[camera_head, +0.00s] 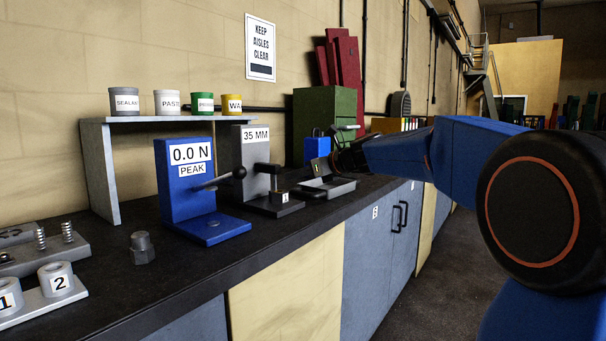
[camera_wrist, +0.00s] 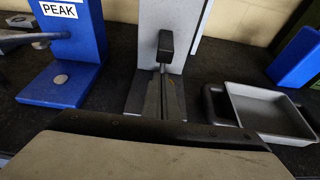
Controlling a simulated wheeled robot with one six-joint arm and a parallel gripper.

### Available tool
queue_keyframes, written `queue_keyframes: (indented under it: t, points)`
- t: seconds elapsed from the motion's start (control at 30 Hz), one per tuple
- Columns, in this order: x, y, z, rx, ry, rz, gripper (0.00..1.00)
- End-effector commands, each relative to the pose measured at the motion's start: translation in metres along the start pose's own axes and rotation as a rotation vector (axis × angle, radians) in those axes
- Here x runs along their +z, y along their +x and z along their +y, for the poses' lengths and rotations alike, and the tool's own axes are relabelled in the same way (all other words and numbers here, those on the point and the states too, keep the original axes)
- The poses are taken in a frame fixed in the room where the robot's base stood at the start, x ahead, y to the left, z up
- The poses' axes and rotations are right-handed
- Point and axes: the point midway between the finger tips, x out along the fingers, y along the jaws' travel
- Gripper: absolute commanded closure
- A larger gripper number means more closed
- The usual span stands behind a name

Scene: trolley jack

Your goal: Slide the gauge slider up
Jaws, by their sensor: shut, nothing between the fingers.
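The grey upright gauge marked 35 MM (camera_head: 250,147) stands on the bench against the wall side. Its dark slider (camera_head: 268,168) sticks out from the front face, partway up. My gripper (camera_head: 319,167) is to the right of the gauge, apart from the slider. It is shut and empty. In the wrist view my gripper fills the bottom, hiding the front of the gauge base.
A blue PEAK force stand (camera_head: 186,185) with a side lever is left of the gauge. A grey tray (camera_head: 328,188) is to its right, with a blue box (camera_head: 316,150) behind. A shelf (camera_head: 150,119) with several tins stands behind the stand. The bench edge runs in front.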

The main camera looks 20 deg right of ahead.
Motion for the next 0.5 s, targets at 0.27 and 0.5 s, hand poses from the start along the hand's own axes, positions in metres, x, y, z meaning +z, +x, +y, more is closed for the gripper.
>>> queue_keyframes:
  t: [0.27, 0.5]
  points:
    - [0.0, 0.035, 0.0, 0.0, -0.001, 0.0, 1.0]
    - [0.0, 0.043, 0.0, 0.0, -0.001, 0.0, 1.0]
